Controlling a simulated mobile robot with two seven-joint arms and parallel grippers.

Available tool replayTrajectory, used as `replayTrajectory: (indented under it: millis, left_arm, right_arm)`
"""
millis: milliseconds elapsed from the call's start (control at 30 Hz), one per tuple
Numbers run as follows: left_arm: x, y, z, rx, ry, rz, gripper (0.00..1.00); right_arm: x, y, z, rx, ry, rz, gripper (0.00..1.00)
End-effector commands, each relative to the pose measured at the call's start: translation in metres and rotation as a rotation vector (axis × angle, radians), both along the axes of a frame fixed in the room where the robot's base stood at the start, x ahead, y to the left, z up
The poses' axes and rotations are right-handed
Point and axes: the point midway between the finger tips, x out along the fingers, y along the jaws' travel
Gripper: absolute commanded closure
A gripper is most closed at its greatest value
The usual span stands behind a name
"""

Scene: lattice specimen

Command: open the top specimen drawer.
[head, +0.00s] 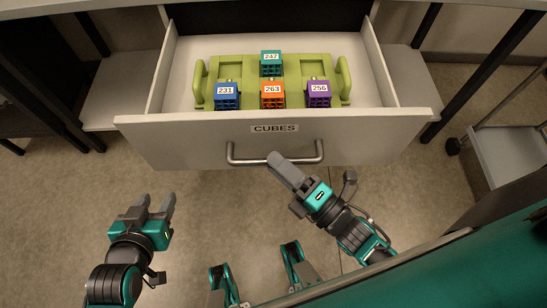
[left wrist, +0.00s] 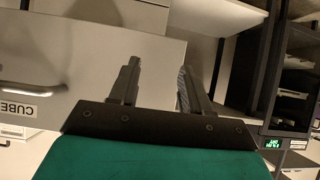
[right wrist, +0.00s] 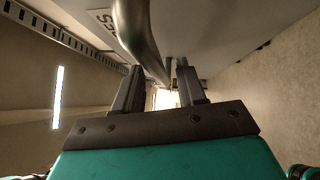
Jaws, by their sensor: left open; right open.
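The drawer labelled CUBES (head: 200,142) is pulled out, and its inside shows from above in the head view. Its silver bar handle (head: 240,160) runs along the front panel below the label. My right gripper (head: 277,160) is at the middle of the handle. In the right wrist view, the handle (right wrist: 135,30) runs down towards the space between the open fingers (right wrist: 155,80). I cannot tell whether they touch it. My left gripper (head: 157,201) is open and empty, below and left of the drawer. The left wrist view shows the handle (left wrist: 30,91) at its left edge.
A green tray (head: 235,72) in the drawer holds blue 231 (head: 226,101), orange 263 (head: 272,102), purple 256 (head: 319,101) and teal 247 (head: 271,70) cubes. Dark table legs (head: 480,80) stand at both sides. A cart (head: 500,150) is at right. Floor is clear at left.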

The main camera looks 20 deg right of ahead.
Motion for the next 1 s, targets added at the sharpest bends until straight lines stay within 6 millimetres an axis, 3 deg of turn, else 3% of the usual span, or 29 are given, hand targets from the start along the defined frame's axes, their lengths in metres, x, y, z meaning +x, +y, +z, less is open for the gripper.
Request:
replayTrajectory:
  millis: [300, 500, 1000]
  left_arm:
    - [0.000, -0.001, 0.000, -0.001, -0.001, -0.001, 0.53]
    - [0.000, -0.001, -0.001, -0.002, 0.000, -0.001, 0.53]
    - [-0.002, -0.002, -0.002, -0.007, 0.006, 0.001, 0.53]
  right_arm:
    - [-0.062, -0.035, -0.011, -0.001, 0.005, -0.001, 0.60]
    - [-0.087, -0.049, -0.014, 0.000, 0.002, 0.000, 0.60]
    - [-0.094, -0.053, -0.014, 0.001, 0.000, 0.000, 0.60]
